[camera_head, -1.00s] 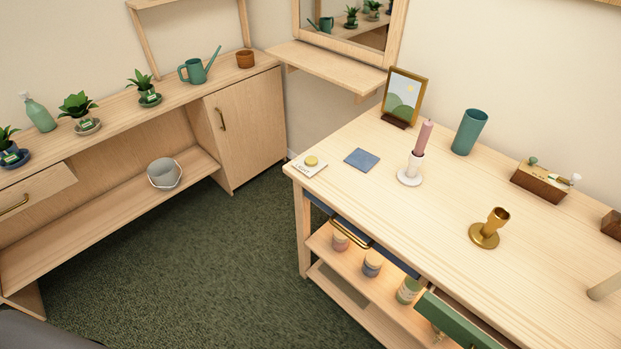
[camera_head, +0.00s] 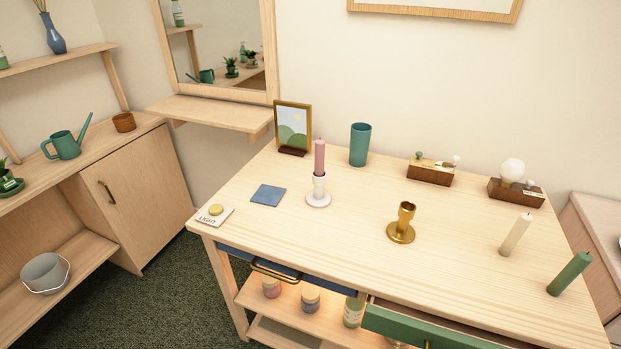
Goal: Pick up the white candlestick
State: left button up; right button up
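The white candlestick (camera_head: 318,198) stands upright on the wooden table (camera_head: 335,248), left of the table's middle. A pink candle (camera_head: 319,158) stands in its top. A brass candlestick (camera_head: 402,224) with no candle in it stands to its right. Neither of my grippers is in view.
A blue square coaster (camera_head: 268,195) and a light button card (camera_head: 214,215) lie to the left. A framed picture (camera_head: 293,128) and a teal cup (camera_head: 360,145) stand behind. Cream (camera_head: 515,235) and green (camera_head: 570,274) candles stand at right. A green drawer (camera_head: 430,329) is pulled open in front.

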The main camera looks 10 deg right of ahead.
aim_at(318, 198)
jog(key=u, duration=1.6)
jog(key=k, duration=1.15)
jog(key=z, duration=2.05)
jog(key=i, duration=0.5)
